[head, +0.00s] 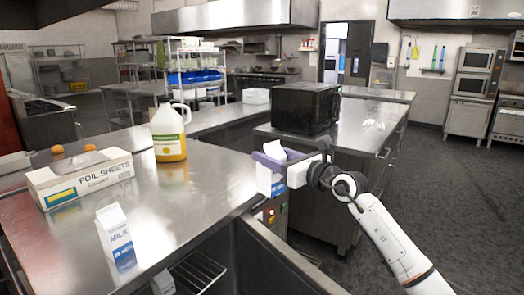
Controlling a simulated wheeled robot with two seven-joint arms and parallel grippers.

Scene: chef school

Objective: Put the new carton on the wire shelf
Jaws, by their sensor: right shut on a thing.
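My right gripper (270,161), with purple fingers, is shut on a white carton with blue on its lower part (264,182). It holds the carton upright beyond the right edge of the steel counter. The fingers cover part of the carton. A second carton (115,240), labelled MILK, stands on the counter at the lower left. A wire shelf (205,272) shows low down below the counter's edge, and only part of it is in view. A small pale thing (163,283) is at its left end, cut by the counter's edge. My left gripper is not in view.
A black box-shaped appliance (304,107) stands on another counter behind my right gripper. The front counter's right part is bare.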

